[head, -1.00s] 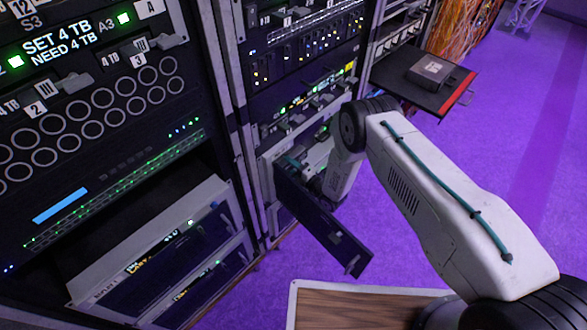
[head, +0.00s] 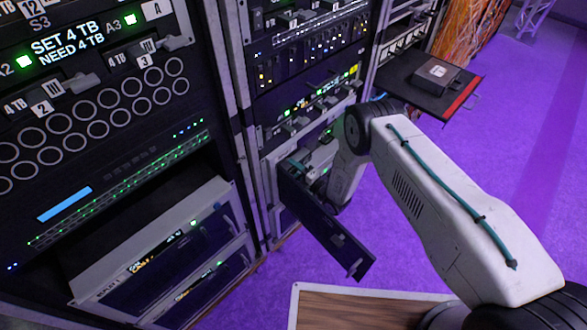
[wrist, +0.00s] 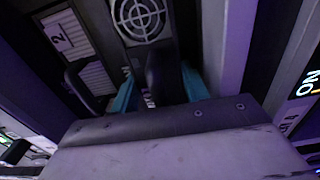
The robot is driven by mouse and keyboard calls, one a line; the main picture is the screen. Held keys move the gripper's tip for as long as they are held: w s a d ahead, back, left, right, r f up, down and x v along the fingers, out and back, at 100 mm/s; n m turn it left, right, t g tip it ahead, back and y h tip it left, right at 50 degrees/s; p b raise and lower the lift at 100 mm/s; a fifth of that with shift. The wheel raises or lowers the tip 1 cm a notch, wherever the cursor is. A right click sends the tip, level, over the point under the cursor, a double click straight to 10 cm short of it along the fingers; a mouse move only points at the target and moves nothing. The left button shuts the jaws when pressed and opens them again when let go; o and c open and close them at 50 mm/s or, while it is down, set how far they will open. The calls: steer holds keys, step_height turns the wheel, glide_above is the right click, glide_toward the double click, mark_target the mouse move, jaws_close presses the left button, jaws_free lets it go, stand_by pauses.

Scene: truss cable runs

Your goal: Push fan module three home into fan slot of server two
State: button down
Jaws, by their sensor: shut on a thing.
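The fan module (wrist: 140,18) shows at the top of the wrist view as a dark face with a round fan grille. Its number cannot be read. My gripper (wrist: 160,92) has teal fingertips on either side of a dark upright part of the module and is shut on it. A panel marked 2 (wrist: 57,36) is left of the module, and a pale upright post (wrist: 228,45) is close on the right. In the head view my arm reaches into the open bay of the middle rack (head: 318,155). The module is not clearly visible there, and how deep it sits cannot be told.
A dark shelf (head: 452,101) with a small box (head: 436,76) juts out at the back right. A wooden-topped surface (head: 350,310) is at the bottom. Purple floor is clear on the right.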

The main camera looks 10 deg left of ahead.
steer(key=shift+w+r, duration=0.1)
steer(key=shift+r, duration=0.05)
stand_by(0.3)
steer(key=shift+w+a, duration=0.2)
steer(key=shift+a, duration=0.1)
steer(key=shift+s+d, duration=0.1)
steer(key=shift+s, duration=0.05)
steer(key=shift+s+d, duration=0.1)
steer(key=shift+d, duration=0.1)
stand_by(0.6)
steer(key=shift+w+a, duration=0.25)
steer(key=shift+a, duration=0.05)
steer(key=shift+s+d, duration=0.25)
steer(key=shift+d, duration=0.05)
stand_by(0.6)
